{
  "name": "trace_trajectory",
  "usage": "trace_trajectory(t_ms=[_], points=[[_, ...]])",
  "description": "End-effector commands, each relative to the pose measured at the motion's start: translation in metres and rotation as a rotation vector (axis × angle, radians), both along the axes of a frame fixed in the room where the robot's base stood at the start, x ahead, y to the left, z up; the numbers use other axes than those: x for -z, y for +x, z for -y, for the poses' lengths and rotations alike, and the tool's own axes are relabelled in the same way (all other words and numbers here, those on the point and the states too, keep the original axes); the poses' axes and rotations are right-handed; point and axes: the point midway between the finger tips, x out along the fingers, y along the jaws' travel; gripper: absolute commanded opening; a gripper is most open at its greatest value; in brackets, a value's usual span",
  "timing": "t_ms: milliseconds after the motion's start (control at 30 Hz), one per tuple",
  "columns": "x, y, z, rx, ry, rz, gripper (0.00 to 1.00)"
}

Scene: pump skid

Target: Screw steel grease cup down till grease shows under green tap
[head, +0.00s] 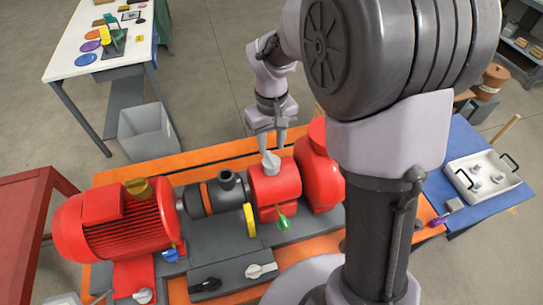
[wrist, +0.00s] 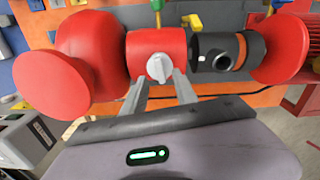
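The steel grease cup (head: 270,161), pale grey with a raised grip, stands on top of the red bearing housing (head: 277,187). It also shows in the wrist view (wrist: 159,68). The green tap (head: 283,223) hangs on the front of that housing; its green handle shows at the top of the wrist view (wrist: 157,5). Grease under it cannot be made out. My gripper (head: 271,148) points down at the cup, fingertips apart on either side of its top. In the wrist view the fingers (wrist: 162,77) look open around the cup, with no clear contact.
A red motor (head: 115,222), a dark pump body (head: 212,196) and a yellow lever (head: 250,221) lie left of the housing. A red rounded casing (head: 318,175) stands close on its right. A white tray (head: 483,181) sits on a blue bench at right.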

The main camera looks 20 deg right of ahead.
Motion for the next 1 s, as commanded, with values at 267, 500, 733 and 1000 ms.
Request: trace_trajectory(t_ms=[267,500,733,1000], points=[[0.04,0.0,0.0,0.0,0.0,-0.001,0.35],[0.043,0.0,0.0,0.0,0.0,-0.001,0.35],[0.043,0.0,0.0,0.0,0.0,-0.001,0.07],[0.043,0.0,0.0,0.002,0.0,0.0,0.0]])
